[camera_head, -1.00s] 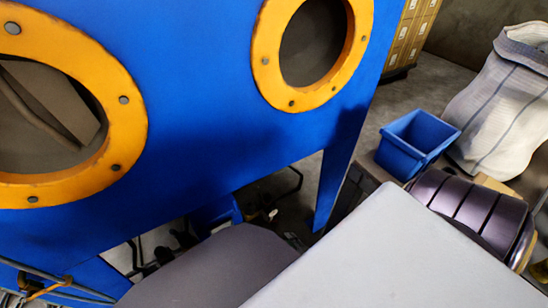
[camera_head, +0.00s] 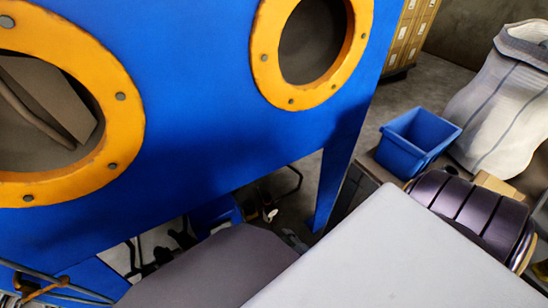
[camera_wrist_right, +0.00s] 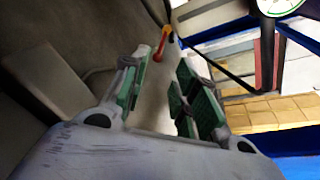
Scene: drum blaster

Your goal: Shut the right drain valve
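A small red-orange handle (camera_wrist_right: 164,38), which looks like the drain valve's lever, shows in the right wrist view. It lies beyond the fingertips of my right gripper (camera_wrist_right: 163,68), near the line between them. That gripper is open, its green-padded fingers apart with nothing seen between them. I cannot tell how far the handle is from the fingertips or which way the valve is turned. In the head view my right forearm covers much of the lower middle, and I cannot make out the valve clearly. My left gripper is not in view.
The blue blaster cabinet (camera_head: 215,100) with orange-rimmed openings fills the left of the head view. Its blue leg (camera_head: 335,175) stands close to my right arm. A blue bin (camera_head: 415,140) and a white sack (camera_head: 505,105) stand to the right.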

